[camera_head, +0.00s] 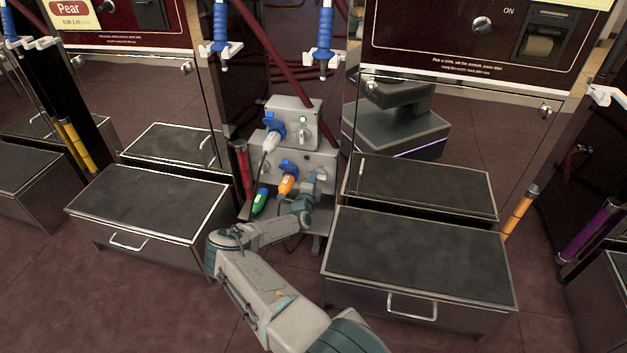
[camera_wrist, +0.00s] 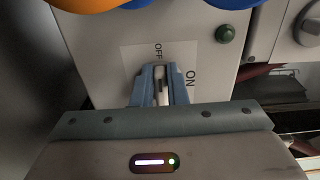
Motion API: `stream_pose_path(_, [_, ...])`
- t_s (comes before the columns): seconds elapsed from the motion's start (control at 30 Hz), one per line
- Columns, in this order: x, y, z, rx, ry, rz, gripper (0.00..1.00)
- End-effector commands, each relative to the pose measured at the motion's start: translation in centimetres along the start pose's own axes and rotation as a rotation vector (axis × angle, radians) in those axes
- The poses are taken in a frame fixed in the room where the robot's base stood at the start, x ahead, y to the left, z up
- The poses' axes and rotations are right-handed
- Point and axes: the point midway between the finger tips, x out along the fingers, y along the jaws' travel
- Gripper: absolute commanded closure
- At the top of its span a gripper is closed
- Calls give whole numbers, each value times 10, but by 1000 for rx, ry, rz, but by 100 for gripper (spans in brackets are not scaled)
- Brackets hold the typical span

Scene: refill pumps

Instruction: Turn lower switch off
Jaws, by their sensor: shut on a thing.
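The lower grey switch box (camera_head: 325,160) is mounted below the upper box in the head view. Its switch (camera_wrist: 160,85) shows in the wrist view as a narrow pale handle between my fingers, standing upright in line with the OFF label, with the ON label to its right. My gripper (camera_wrist: 158,76) has its blue fingers closed around this handle. In the head view my gripper (camera_head: 318,178) is at the front of the lower box and hides its switch. A dark green lamp (camera_wrist: 225,34) sits up and right of the switch and looks unlit.
The upper box (camera_head: 290,104) has a knob, a green lamp and a blue socket with a white plug. Orange (camera_head: 286,184) and green (camera_head: 260,202) plugs hang beside my wrist. Black-topped steps stand left (camera_head: 150,205) and right (camera_head: 420,250), leaving a narrow gap.

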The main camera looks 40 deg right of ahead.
Motion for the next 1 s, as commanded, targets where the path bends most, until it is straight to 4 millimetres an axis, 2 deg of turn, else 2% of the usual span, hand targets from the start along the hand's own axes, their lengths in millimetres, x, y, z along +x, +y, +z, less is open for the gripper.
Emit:
stream_pose_path(0.07, [-1,2,1,-2,-2,3,100])
stream_pose_path(0.1, [-1,2,1,-2,-2,3,76])
stream_pose_path(0.13, [-1,2,1,-2,-2,2,68])
stream_pose_path(0.17, [-1,1,1,-2,-2,2,65])
stream_pose_path(0.43, [0,0,-1,-1,1,1,65])
stream_pose_path(0.57, [-10,-2,0,-2,0,1,65])
stream_pose_path(0.67, [-27,-3,1,-4,-1,3,65])
stream_pose_path(1.0, [-103,-3,2,-3,-3,3,65])
